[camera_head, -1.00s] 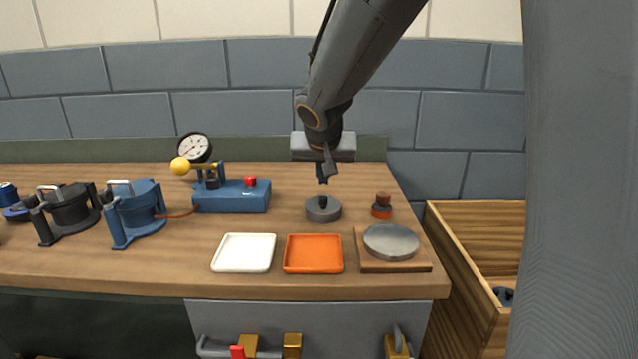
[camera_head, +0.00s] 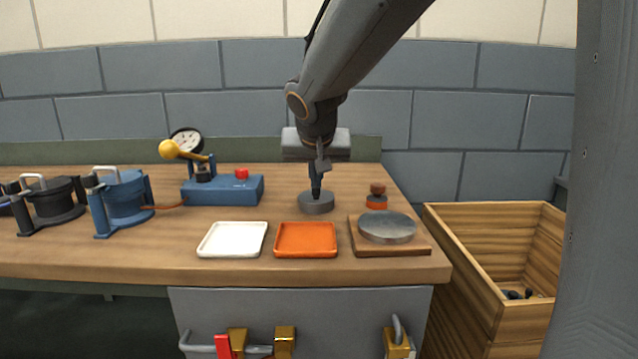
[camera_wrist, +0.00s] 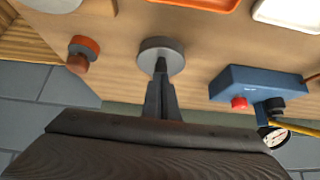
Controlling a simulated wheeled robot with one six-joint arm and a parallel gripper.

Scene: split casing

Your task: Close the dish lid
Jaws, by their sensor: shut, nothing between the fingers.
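A small round grey dish-like piece (camera_head: 316,204) sits on the wooden bench; it also shows in the wrist view (camera_wrist: 161,55). My gripper (camera_head: 316,192) points straight down over its middle, with fingers shut together. In the wrist view the fingertips (camera_wrist: 160,66) meet the dark knob area at its centre, and I cannot tell if they touch it. The fingers hide most of the knob. A larger flat grey disc (camera_head: 387,227) lies on a square wooden board (camera_head: 410,251) at the right front. I cannot tell which of these round pieces is the dish lid.
A white tray (camera_head: 232,240) and an orange tray (camera_head: 306,240) lie in front. A small red-brown knobbed piece (camera_head: 377,197) stands to the right. A blue gauge unit (camera_head: 222,190) and clamped pots (camera_head: 122,202) are left. An open wooden crate (camera_head: 480,220) stands right of the bench.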

